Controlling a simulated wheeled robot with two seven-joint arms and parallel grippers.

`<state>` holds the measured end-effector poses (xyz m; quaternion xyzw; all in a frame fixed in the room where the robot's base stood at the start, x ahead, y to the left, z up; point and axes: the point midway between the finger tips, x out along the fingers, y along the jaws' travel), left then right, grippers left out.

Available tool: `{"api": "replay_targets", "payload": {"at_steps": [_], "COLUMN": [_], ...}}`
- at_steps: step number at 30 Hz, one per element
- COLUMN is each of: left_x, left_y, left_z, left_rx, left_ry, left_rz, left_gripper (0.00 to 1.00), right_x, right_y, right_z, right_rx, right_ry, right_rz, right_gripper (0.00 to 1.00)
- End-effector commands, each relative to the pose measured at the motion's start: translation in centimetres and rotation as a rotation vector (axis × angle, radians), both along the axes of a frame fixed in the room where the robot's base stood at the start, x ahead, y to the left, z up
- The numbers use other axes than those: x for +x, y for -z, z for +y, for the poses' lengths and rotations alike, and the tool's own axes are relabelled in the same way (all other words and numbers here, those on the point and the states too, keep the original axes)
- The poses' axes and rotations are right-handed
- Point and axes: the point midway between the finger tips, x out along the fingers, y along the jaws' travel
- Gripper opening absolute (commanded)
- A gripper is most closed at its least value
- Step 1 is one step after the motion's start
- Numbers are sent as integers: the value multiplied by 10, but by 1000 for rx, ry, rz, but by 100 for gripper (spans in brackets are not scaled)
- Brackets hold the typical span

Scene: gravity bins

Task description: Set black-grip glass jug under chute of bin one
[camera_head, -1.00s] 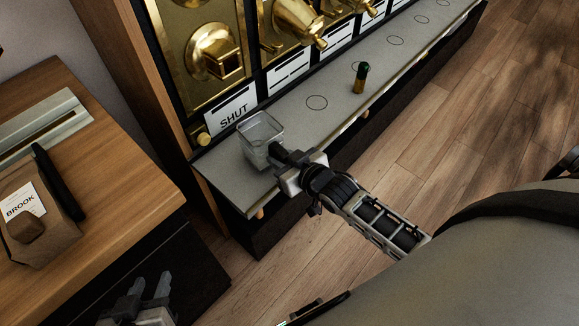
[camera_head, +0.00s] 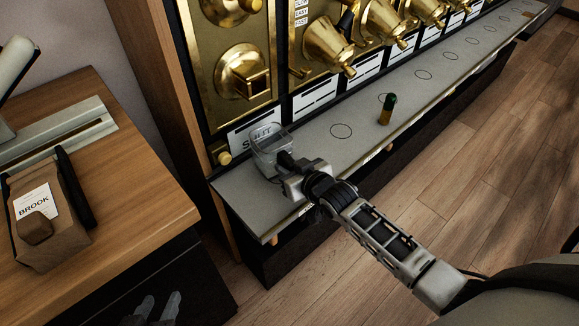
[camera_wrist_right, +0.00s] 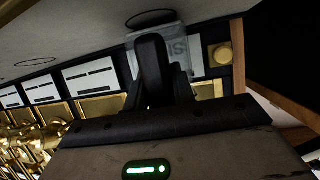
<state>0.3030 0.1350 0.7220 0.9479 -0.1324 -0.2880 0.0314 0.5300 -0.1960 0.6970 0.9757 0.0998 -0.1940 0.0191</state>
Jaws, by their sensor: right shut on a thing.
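The clear, square glass jug (camera_head: 268,148) is upright at the left end of the grey shelf, in front of the "SHUT" label (camera_head: 245,138). Whether it touches the shelf is unclear. My right gripper (camera_head: 287,162) is shut on its black grip from the front right. The jug (camera_wrist_right: 186,50) also shows in the right wrist view, with the label seen through it. The leftmost brass bin front has a square chute (camera_head: 247,75), above and slightly behind the jug. My left gripper (camera_head: 158,308) is open and empty at the bottom left, partly out of frame.
The grey shelf (camera_head: 310,155) has a row of ring marks. A small dark green and brass cylinder (camera_head: 387,109) stands right of the jug. Brass spouts (camera_head: 333,48) overhang further right. A wooden counter (camera_head: 120,190) at left holds a "BROOK" bag (camera_head: 45,220).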

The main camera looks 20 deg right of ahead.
Motion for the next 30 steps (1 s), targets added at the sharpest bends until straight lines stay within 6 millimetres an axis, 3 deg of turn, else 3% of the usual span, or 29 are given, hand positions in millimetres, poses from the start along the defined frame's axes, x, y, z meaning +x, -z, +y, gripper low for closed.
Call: {"api": "replay_targets", "payload": {"at_steps": [29,30], "left_x": [5,5], "left_y": [3,3], "left_z": [0,0], "left_rx": [-1,-1], "left_ry": [-2,-2], "left_rz": [-14,-14], "left_gripper": [36,36], "right_x": [1,1], "right_y": [8,7], "right_z": [0,0], "right_rx": [1,1], "right_ry": [0,0], "right_rz": [-6,-6], "right_gripper": [0,36]}}
